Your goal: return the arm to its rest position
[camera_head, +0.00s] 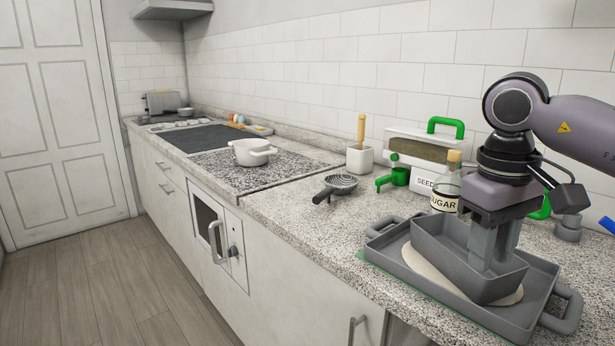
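My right arm comes in from the right edge, with its gripper (494,262) pointing down over a grey rectangular bin (440,249). The fingers reach down inside the bin's walls. They look close together, but I cannot tell whether they are open or shut, or whether they touch the bin. The bin sits on a pale round mat (412,262) in a larger grey tray (545,275) with side handles. My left gripper is out of view.
Close behind the gripper stand a sugar jar (443,203) and a seed dispenser (423,180) with a green handle. A strainer (341,184), a white utensil pot (360,160) and a white cooking pot (251,152) stand further left. The counter's front strip (300,222) is clear.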

